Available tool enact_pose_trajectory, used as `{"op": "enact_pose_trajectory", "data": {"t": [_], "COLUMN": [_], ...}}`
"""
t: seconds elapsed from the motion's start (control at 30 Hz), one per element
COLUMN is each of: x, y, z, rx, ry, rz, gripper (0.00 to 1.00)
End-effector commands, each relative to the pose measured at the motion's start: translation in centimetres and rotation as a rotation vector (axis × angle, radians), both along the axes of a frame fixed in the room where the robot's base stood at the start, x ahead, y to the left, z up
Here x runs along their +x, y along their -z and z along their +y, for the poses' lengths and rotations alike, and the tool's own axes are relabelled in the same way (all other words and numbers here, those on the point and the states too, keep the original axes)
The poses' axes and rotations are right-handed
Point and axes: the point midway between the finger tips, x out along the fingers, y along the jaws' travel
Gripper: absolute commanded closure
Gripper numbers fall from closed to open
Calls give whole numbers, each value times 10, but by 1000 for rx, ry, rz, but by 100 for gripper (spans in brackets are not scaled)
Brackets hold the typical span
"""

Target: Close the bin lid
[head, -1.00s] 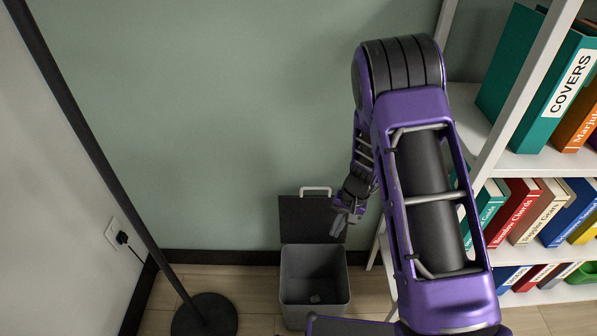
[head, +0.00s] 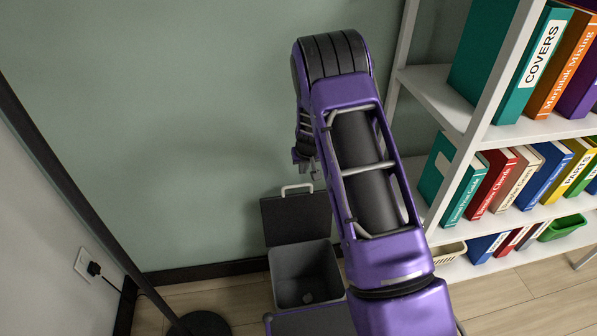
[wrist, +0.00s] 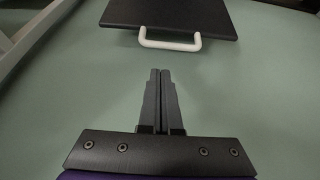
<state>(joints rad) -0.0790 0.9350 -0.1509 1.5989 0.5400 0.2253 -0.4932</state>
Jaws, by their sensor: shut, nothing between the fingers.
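The bin (head: 306,275) is a grey, open-topped box on the floor near the wall, with a small grey thing lying inside. Its dark lid (head: 296,217) stands open, raised at the back against the wall side, with a white handle (head: 297,188) on its upper edge. In the wrist view the lid (wrist: 180,18) and its white handle (wrist: 170,42) are ahead of the fingertips, with a gap between. My gripper (wrist: 161,72) is shut and empty. In the head view it is partly hidden by my arm, just above and right of the handle.
A white shelf (head: 433,97) with books, binders and baskets stands close on the right. A black lamp pole (head: 75,195) rises at the left. A plug and cord (head: 95,268) are on the left wall.

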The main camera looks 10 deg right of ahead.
Motion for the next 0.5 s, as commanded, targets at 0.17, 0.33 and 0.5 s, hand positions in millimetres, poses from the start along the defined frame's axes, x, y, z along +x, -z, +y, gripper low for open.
{"op": "enact_pose_trajectory", "data": {"t": [0.17, 0.33, 0.5], "x": [13, 24, 30], "y": [35, 58, 70], "z": [0, 0, 0], "rx": [0, 0, 0], "ry": [-1, 0, 1], "rz": [3, 2, 1], "gripper": [100, 100, 100]}}
